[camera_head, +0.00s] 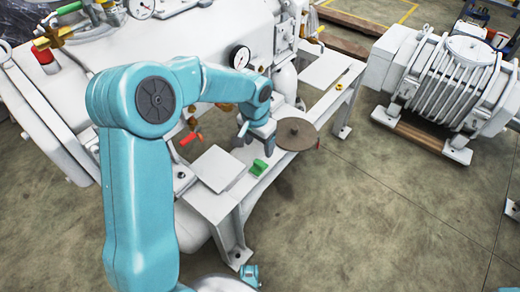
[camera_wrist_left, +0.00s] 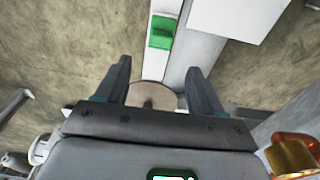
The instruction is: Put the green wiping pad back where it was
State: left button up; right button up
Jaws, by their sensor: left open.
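The green wiping pad (camera_head: 258,167) lies on the narrow white bench rail, beside a flat white plate. It also shows in the left wrist view (camera_wrist_left: 161,32), at the top, ahead of the fingertips and apart from them. My left gripper (camera_head: 254,146) is above the bench, just behind the pad in the head view. Its two fingers are spread with nothing held between them (camera_wrist_left: 160,72). My right gripper does not show.
A brown round disc (camera_head: 297,136) with a central knob is at the bench, right of my left gripper. White plates (camera_head: 215,169) and (camera_head: 325,69) lie on the bench (camera_head: 222,208). A red-handled valve (camera_head: 191,139) is close to my arm. A ribbed pump (camera_head: 455,80) stands at right; floor between is clear.

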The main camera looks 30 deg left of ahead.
pick_arm(q)
jog(key=s+d+f+h, duration=0.2)
jog(key=s+d+f, duration=0.3)
jog(key=d+f, duration=0.25)
jog(key=s+d+f+h, duration=0.1)
jog(key=s+d+f, duration=0.3)
jog(key=d+f, duration=0.3)
jog(key=s+d+f+n, duration=0.2)
jog(key=s+d+f, duration=0.2)
jog(key=s, duration=0.8)
notch_tip(320, 180, down, 3)
jog(key=shift+s+r+n+g+h, duration=0.2)
jog(key=shift+n+g+h, duration=0.1)
jog(key=shift+n+h, duration=0.1)
jog(key=shift+d, duration=0.1)
notch_tip(320, 180, up, 26)
jog(key=p, duration=2.7)
jog(key=shift+w+r, duration=0.15)
jog(key=shift+r, duration=0.05)
